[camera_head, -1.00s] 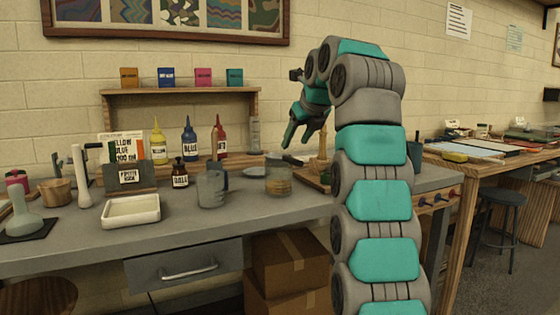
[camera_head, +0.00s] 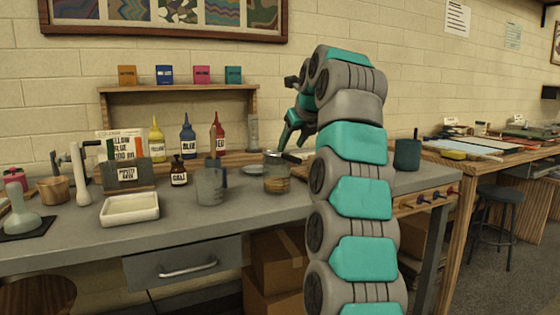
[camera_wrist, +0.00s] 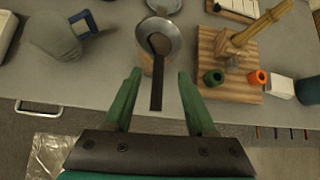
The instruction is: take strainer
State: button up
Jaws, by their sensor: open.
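The strainer (camera_wrist: 174,36) shows in the wrist view as a round metal bowl with a dark straight handle. It appears to rest on top of the glass jar (camera_head: 277,184), which has brown contents in the head view. The handle points toward my gripper (camera_wrist: 158,78). My gripper is open and empty, with its two green fingers on either side of the handle's line and no visible contact.
A grey pitcher (camera_wrist: 58,36) stands left of the strainer. A wooden block (camera_wrist: 235,85) with an upright wooden piece and coloured rings is to the right. A small metal dish (camera_wrist: 165,4) lies behind. A white tray (camera_head: 130,219) sits further left. The counter's front edge is close.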

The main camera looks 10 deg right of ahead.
aim_at(282, 159)
jog(key=shift+x, duration=2.4)
jog(key=shift+s+f, duration=0.15)
grip_shut()
